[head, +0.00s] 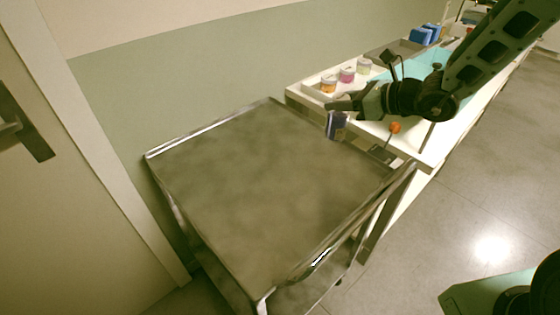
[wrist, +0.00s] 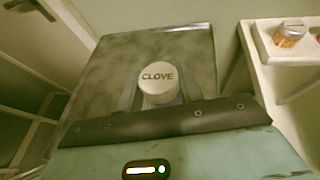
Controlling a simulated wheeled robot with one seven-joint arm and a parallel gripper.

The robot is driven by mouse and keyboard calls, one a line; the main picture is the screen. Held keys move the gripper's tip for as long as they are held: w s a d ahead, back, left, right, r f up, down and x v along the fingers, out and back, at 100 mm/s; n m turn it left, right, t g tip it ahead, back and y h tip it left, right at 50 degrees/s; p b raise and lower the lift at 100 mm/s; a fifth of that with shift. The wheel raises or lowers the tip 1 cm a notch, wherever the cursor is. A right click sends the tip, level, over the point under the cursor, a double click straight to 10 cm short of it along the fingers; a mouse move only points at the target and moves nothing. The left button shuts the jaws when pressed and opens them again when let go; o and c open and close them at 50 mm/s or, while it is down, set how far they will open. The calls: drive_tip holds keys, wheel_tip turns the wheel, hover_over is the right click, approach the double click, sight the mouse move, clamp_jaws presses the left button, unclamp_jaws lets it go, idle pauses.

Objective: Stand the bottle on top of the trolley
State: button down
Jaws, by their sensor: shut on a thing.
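The bottle (head: 337,126) is dark with a pale label and hangs below my gripper (head: 350,103) in the head view. In the wrist view its round white cap (wrist: 158,81) reads "CLOVE" and sits between the fingers. My gripper is shut on the bottle. The trolley (head: 270,185) is a metal cart with a bare, mottled top and raised rails; its top (wrist: 125,60) also shows behind the cap in the wrist view. The bottle is near the trolley's far right edge, beside the counter; the gap beneath it cannot be judged.
A long counter (head: 430,150) runs beyond the trolley. On it is a white tray (head: 312,88) with several coloured-label jars, an orange-topped item (head: 394,127) and blue boxes (head: 424,35). A door with a handle (head: 25,135) is at left. The trolley top is clear.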

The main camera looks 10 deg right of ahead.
sight(335, 135)
wheel_tip(335, 135, down, 10)
drive_tip(key=shift+r+p, duration=0.1)
drive_tip(key=shift+p, duration=0.25)
idle(0.4)
drive_tip(key=c, duration=0.9)
unclamp_jaws()
drive_tip(key=shift+f, duration=0.2)
